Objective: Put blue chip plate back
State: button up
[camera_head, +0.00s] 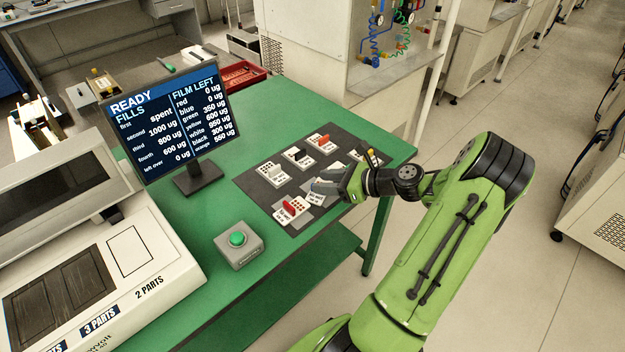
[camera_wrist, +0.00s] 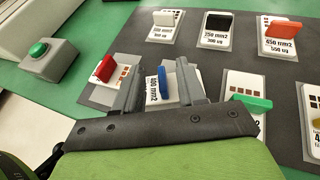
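The blue chip plate (camera_wrist: 162,83) is a pale card with an upright blue handle and printed text. In the wrist view it lies on the dark mat between the two fingers of my gripper (camera_wrist: 157,82). The fingers are apart, one on each side of the blue handle, with visible gaps. In the head view my gripper (camera_head: 328,184) is low over the mat's front part and covers much of the blue plate (camera_head: 317,199). Whether the fingertips touch the plate or mat cannot be told.
The dark mat (camera_wrist: 125,45) also bears plates with red (camera_wrist: 105,68), white (camera_wrist: 165,17), black (camera_wrist: 217,22), orange (camera_wrist: 284,29) and green (camera_wrist: 250,101) handles. The red one is close beside my left finger. A green button box (camera_head: 238,243) and a monitor (camera_head: 180,130) stand left.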

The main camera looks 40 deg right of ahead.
jog(key=p+v, duration=0.2)
jog(key=v, duration=0.5)
jog(key=w+a+r+n+g+h, duration=0.1)
jog(key=a+r+n+g, duration=0.3)
jog(key=a+n, duration=0.5)
jog(key=w+a+r+n+g+h, duration=0.1)
jog(key=w+a+r+n+g, duration=0.2)
jog(key=a+n, duration=0.65)
jog(key=s+a+r+n+h, duration=0.1)
jog(key=s+a+r+n, duration=0.2)
jog(key=s+a+n, duration=0.2)
jog(key=s+a+r+n+h, duration=0.2)
jog(key=s+a+r+n, duration=0.2)
jog(key=s+n, duration=0.3)
jog(key=s+a, duration=0.1)
jog(key=s, duration=0.2)
jog(key=shift+a+r+n, duration=0.15)
jog(key=shift+a+n, duration=0.15)
jog(key=shift+n, duration=0.05)
jog(key=shift+w, duration=0.1)
notch_tip(320, 180, up, 5)
jog(key=p, duration=0.5)
jog(key=shift+r, duration=0.15)
